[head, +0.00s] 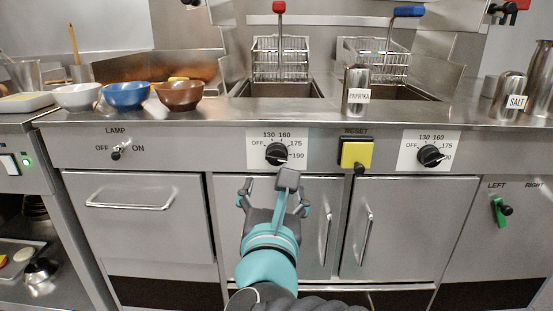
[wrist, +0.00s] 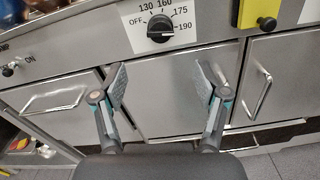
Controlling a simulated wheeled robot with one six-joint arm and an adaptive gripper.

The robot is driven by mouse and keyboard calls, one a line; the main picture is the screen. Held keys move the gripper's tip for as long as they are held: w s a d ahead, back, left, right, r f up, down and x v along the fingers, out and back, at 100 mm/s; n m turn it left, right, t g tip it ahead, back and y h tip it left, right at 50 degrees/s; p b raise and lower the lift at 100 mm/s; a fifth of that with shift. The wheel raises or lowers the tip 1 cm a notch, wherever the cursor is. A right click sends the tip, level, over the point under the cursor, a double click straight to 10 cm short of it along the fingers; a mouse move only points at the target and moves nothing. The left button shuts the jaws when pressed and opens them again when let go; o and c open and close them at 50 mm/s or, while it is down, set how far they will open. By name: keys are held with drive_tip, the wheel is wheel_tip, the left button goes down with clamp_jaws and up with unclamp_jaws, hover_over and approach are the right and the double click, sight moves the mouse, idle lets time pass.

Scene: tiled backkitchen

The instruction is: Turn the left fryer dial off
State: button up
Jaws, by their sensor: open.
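The left fryer dial (head: 276,154) is a black round knob on a white plate marked OFF, 130, 160, 175 and 190. Its pointer is turned to the right, at about 190. The dial also shows at the top middle of the wrist view (wrist: 160,28). My gripper (head: 273,192) is just below the dial in the head view, apart from it. In the wrist view my gripper (wrist: 162,82) has its two fingers spread wide with nothing between them, and the dial lies beyond the fingertips.
A yellow RESET button (head: 356,153) and the right fryer dial (head: 431,155) are to the right. A LAMP switch (head: 118,152) is to the left. Door handles (head: 325,237) stick out below. Bowls (head: 126,95), a paprika shaker (head: 357,90) and fryer baskets (head: 280,58) stand above.

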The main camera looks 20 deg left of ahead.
sight(276, 159)
drive_tip(key=p+x, duration=0.1)
drive_tip(key=x, duration=1.2)
drive_tip(key=shift+w+a, duration=0.1)
drive_tip(key=shift+w, duration=0.05)
drive_tip(key=shift+c, duration=0.3)
drive_tip(key=c, duration=1.1)
